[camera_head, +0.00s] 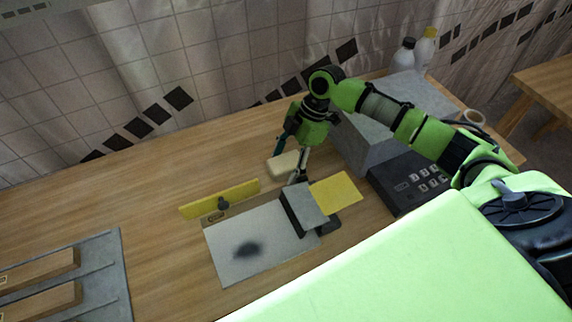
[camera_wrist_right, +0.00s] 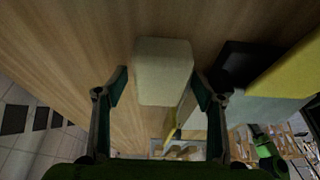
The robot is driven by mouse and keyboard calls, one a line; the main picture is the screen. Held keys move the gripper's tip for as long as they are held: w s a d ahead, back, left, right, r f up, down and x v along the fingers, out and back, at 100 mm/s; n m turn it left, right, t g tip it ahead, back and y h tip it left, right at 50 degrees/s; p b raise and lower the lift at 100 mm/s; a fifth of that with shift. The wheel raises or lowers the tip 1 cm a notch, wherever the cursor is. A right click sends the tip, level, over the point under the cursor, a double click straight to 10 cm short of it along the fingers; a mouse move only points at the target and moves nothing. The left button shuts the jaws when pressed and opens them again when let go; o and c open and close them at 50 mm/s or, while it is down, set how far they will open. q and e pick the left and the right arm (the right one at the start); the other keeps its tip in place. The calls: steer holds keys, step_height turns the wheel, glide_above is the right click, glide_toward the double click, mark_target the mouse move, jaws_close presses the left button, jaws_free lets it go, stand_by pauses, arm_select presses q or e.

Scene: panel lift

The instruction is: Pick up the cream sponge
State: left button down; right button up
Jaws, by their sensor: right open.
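The cream sponge (camera_head: 283,165) lies on the wooden table (camera_head: 130,185), behind the grey panel. In the right wrist view the sponge (camera_wrist_right: 163,68) is a pale rounded block. It shows in the gap between the two fingers of my right gripper (camera_wrist_right: 161,84), near the fingertips. My right gripper (camera_head: 290,161) is open and points down at the sponge in the head view, one finger on either side. I cannot tell whether a finger touches it. My left gripper is not in view.
Near the sponge are a yellow strip with a dark knob (camera_head: 240,193), a smudged grey panel (camera_head: 225,255), a grey-and-black block (camera_head: 306,209) and a yellow sheet (camera_head: 340,193). A dark keypad unit (camera_head: 398,196) and bottles (camera_head: 402,57) stand right. The back left table is clear.

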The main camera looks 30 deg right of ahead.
steer(key=c, duration=1.1)
steer(key=shift+s, duration=0.1)
steer(key=shift+r+b, duration=0.25)
steer(key=shift+b, duration=0.1)
steer(key=shift+w+r+b, duration=0.2)
steer(key=shift+r+b, duration=0.15)
steer(key=shift+r, duration=0.85)
steer(key=s+a+r, duration=0.1)
steer(key=s+r, duration=0.2)
steer(key=s, duration=0.1)
steer(key=s+a+r+b, duration=0.1)
steer(key=s+r, duration=0.3)
steer(key=s, duration=0.1)
steer(key=s+r, duration=0.3)
steer(key=s, duration=0.2)
steer(key=shift+a+r, duration=0.35)
steer(key=shift+a, duration=0.05)
steer(key=shift+w, duration=0.1)
